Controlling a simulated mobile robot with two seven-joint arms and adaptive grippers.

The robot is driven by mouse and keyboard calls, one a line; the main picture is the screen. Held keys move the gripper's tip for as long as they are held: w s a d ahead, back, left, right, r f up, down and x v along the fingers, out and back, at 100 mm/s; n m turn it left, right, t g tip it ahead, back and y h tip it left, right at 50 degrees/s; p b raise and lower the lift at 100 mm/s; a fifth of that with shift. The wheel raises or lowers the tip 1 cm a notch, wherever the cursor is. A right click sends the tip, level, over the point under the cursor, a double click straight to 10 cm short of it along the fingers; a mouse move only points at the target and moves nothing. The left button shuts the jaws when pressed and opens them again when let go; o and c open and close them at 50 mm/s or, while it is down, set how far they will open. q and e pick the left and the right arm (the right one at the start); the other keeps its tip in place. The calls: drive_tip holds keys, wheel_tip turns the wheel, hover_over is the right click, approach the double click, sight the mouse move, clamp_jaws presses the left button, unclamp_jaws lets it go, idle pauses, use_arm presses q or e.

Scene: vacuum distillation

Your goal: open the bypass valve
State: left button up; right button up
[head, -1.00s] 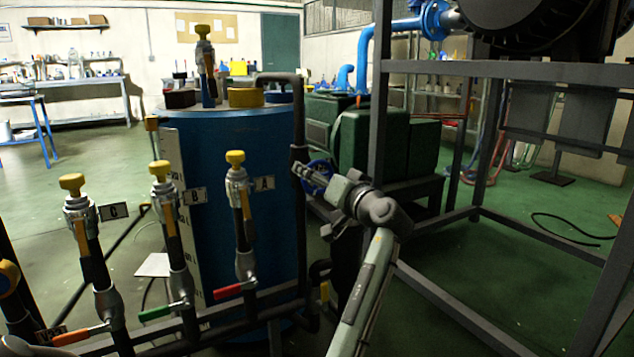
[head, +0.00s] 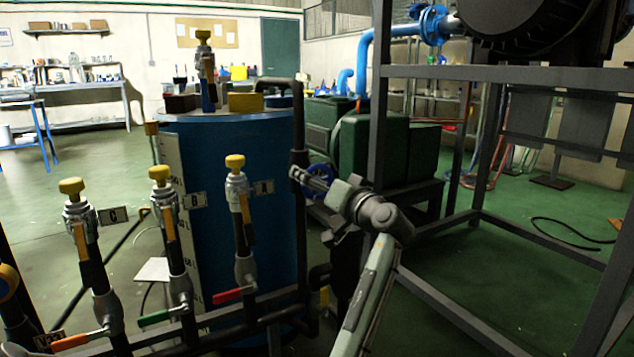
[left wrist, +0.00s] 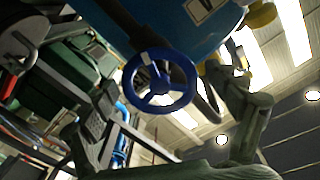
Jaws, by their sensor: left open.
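A blue handwheel (head: 318,178) sits on the dark vertical pipe (head: 299,130) right of the blue tank; I take it to be the bypass valve, though no label on it is readable. In the left wrist view the handwheel (left wrist: 160,80) faces the camera, with round rim and spokes. My left gripper (head: 324,206) is at the handwheel. In the left wrist view its open fingers (left wrist: 168,98) appear either side of the wheel, with nothing clearly gripped. Whether a finger touches the rim cannot be told. My right gripper is not in view.
Yellow-topped valves labelled A, B and C stand at the left, with red (head: 233,295), green (head: 155,318) and orange (head: 70,342) levers below. The blue tank (head: 235,220) stands behind. A grey metal frame (head: 480,69) is at the right, with open green floor under it.

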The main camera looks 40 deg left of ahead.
use_arm(q)
drive_tip(key=v, duration=1.1)
drive_tip(key=shift+s+d, duration=0.15)
drive_tip(key=shift+d, duration=0.2)
drive_tip(key=shift+f, duration=0.1)
